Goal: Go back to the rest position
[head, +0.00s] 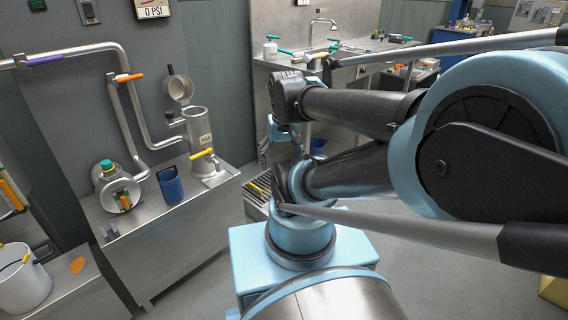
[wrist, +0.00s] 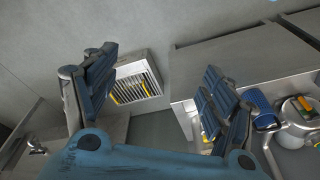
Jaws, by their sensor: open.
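My gripper (wrist: 158,62) shows in the wrist view with its two blue padded fingers spread wide. Nothing is between them. A floor grate (wrist: 138,84) with a yellow item on it shows beyond the gap, with the steel bench to the right. In the head view my arm is folded across the middle and right of the picture. I cannot clearly make out the gripper there.
The steel bench (head: 165,245) at left holds a blue cup (head: 171,186), an upright steel cylinder (head: 200,135) and a horizontal tank (head: 117,188). A white bucket (head: 22,280) stands at lower left. A sink counter (head: 335,50) is at the back. Floor shows at right.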

